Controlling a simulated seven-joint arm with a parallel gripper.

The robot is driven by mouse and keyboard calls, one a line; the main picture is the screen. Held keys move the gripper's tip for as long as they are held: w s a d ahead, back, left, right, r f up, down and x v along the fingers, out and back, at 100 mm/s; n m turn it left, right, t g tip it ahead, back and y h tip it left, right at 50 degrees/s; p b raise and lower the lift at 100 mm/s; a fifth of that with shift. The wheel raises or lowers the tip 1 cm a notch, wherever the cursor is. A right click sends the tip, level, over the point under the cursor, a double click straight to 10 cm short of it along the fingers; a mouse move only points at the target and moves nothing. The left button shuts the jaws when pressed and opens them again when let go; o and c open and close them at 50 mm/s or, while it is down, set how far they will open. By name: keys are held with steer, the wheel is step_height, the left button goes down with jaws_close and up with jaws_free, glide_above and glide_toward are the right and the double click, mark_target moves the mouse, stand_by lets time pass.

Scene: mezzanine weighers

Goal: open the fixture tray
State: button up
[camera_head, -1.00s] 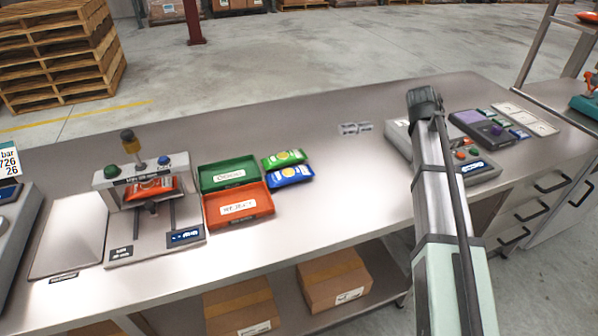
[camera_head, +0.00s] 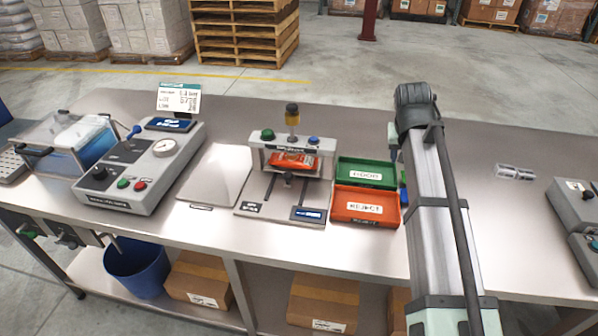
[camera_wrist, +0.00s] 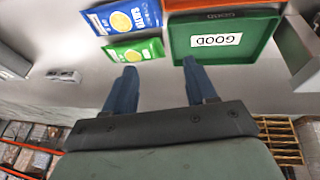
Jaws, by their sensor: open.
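The fixture (camera_head: 252,205) stands mid-bench in the head view, with a small upright frame, two rails and a display on its base. A red packet (camera_head: 292,160) sits in its tray under the frame, and a dark knob (camera_head: 288,178) shows at the tray's front. My gripper (camera_wrist: 158,72) is open and empty in the wrist view. It hangs near the green GOOD bin (camera_wrist: 262,44), apart from the fixture, which that view does not clearly show. In the head view my arm hides most of the gripper, to the right of the bins.
The red REJECT bin (camera_head: 348,218) is beside the fixture. A blue packet (camera_wrist: 118,16) and a green packet (camera_wrist: 137,51) lie by the GOOD bin. A grey gauge unit (camera_head: 105,190) and a bare plate (camera_head: 222,168) are left of the fixture. The bench right of my arm is mostly clear.

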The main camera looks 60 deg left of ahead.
steer(key=s+a+r+n+y, duration=0.1)
steer(key=s+a+r, duration=0.1)
steer(key=s+a, duration=0.8)
steer(key=n+g+y, duration=0.2)
glide_toward(288, 175)
steer(key=x, duration=0.8)
jaws_close()
